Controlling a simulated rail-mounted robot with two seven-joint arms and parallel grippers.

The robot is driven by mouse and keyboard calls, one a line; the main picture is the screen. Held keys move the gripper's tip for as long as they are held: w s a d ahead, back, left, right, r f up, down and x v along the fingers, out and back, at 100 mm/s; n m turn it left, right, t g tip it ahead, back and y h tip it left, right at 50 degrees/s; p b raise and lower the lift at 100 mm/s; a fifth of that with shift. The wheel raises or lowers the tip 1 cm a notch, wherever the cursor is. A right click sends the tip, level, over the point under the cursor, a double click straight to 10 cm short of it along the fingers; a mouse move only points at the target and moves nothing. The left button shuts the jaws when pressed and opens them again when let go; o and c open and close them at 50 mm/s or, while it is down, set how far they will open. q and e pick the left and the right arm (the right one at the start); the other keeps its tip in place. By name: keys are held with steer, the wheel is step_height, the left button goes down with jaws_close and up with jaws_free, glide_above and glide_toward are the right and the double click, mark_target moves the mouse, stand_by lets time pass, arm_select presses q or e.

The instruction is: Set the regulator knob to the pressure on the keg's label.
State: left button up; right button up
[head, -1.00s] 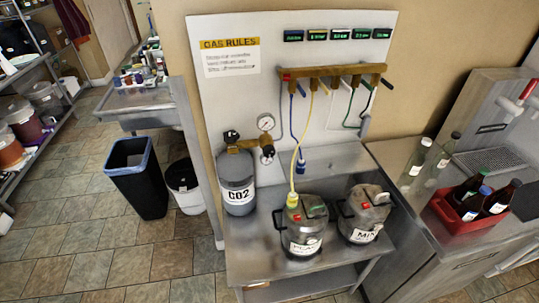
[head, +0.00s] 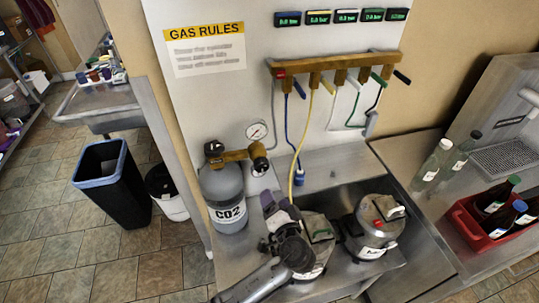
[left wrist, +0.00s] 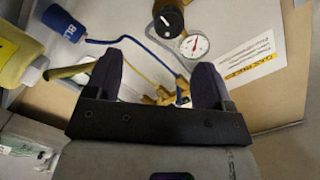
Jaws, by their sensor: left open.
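The CO2 cylinder (head: 222,193) stands left on the steel bench. Its brass regulator (head: 236,156) carries a round white gauge (head: 257,131) and a dark knob (head: 260,165) facing me. The left wrist view shows a black knob (left wrist: 168,20) beside the gauge (left wrist: 194,44), beyond the fingers. My left gripper (head: 280,204) is open and empty, in front of and below the regulator, apart from it. One keg (head: 321,228) is partly hidden behind my left gripper and arm, its label mostly covered. The other keg (head: 372,228) shows a white label, too small to read. My right gripper is not in view.
A brass manifold (head: 330,67) with hoses hangs on the wall panel under several green displays (head: 318,18). A yellow hose (head: 300,140) runs down near my gripper. The gas rules sign (head: 205,48) is upper left. Bottles and a red crate (head: 468,222) stand right.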

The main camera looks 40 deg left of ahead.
mark_target(263, 168)
arm_select(q)
steer(key=shift+n+t+y, duration=0.3)
steer(key=shift+n+t, duration=0.1)
steer(key=shift+n, duration=0.2)
steer(key=p+x, duration=0.1)
steer(key=x, duration=0.3)
steer(key=r+p+x, duration=0.1)
steer(key=p+x, duration=0.1)
steer(key=x, duration=0.2)
steer(key=p+x, duration=0.1)
steer(key=x, duration=0.2)
steer(key=shift+w+a+r, duration=0.15)
steer(key=shift+a+r, duration=0.05)
steer(key=shift+a, duration=0.2)
steer(key=shift+p+x, duration=0.45)
steer(key=shift+x, duration=0.3)
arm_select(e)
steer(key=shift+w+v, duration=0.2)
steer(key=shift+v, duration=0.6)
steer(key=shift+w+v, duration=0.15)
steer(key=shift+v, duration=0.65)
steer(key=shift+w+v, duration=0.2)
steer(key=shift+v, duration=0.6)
arm_select(q)
steer(key=shift+f, duration=0.15)
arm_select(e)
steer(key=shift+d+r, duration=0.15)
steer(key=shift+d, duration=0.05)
arm_select(q)
steer(key=c, duration=0.9)
